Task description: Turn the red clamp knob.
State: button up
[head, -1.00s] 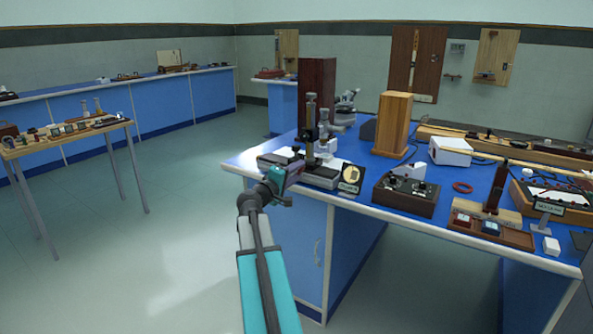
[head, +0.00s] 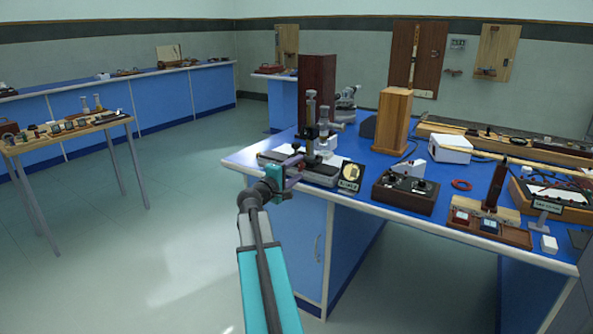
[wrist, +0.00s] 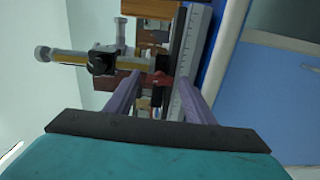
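The red clamp knob (wrist: 160,78) shows in the wrist view, on the dark upright of a measuring instrument with a brass-and-grey tube (wrist: 72,57). My gripper (wrist: 159,84) is open, with its two purple fingers apart on the left and right of the knob in that view. I cannot tell how far beyond the fingertips the knob lies; no contact shows. In the head view my gripper (head: 295,165) is at the bench's near left corner, just in front of the instrument (head: 312,130). I cannot make out the knob there.
The blue bench (head: 360,160) carries a black-and-gold dial plate (head: 349,178), a brown control box (head: 405,194) and a tall wooden block (head: 393,124) close by. A dark red block (head: 317,92) stands behind the instrument. Open floor (head: 180,230) lies to the left.

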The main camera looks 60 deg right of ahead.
jog(key=shift+a, duration=0.15)
jog(key=a, duration=1.3)
jog(key=shift+a, duration=0.3)
jog(key=shift+w+p, duration=0.15)
jog(key=shift+p, duration=0.15)
